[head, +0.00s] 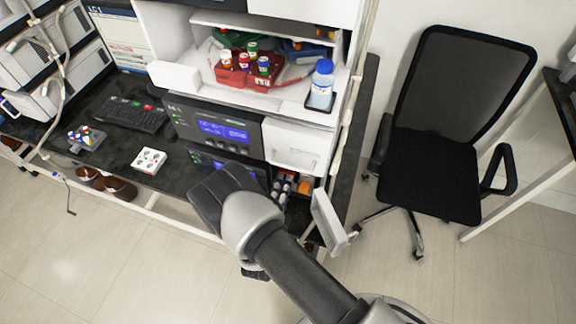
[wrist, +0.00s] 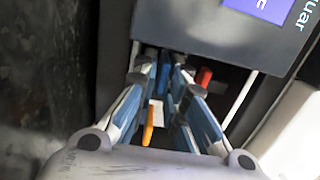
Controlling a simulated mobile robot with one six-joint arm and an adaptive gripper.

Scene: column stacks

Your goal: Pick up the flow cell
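My gripper (wrist: 160,88) reaches into the dark compartment below the instrument's front panel. Its two fingers stand apart in the wrist view. Between and beyond them are small coloured parts: a blue cylinder (wrist: 163,76), a white piece (wrist: 155,112) and an orange cylinder (wrist: 148,132). A red-capped part (wrist: 204,77) lies just right of the fingers. I cannot tell which of these, if any, is the flow cell, nor whether a finger touches one. In the head view my own wrist hides the fingertips, and part of the open compartment (head: 290,186) shows beside it.
An open door (head: 330,220) juts out right of the compartment. A red vial tray (head: 250,72) and a blue-capped bottle (head: 321,84) stand above. A white block (head: 149,160) and a keyboard (head: 130,113) lie left on the bench. A chair (head: 440,150) stands right.

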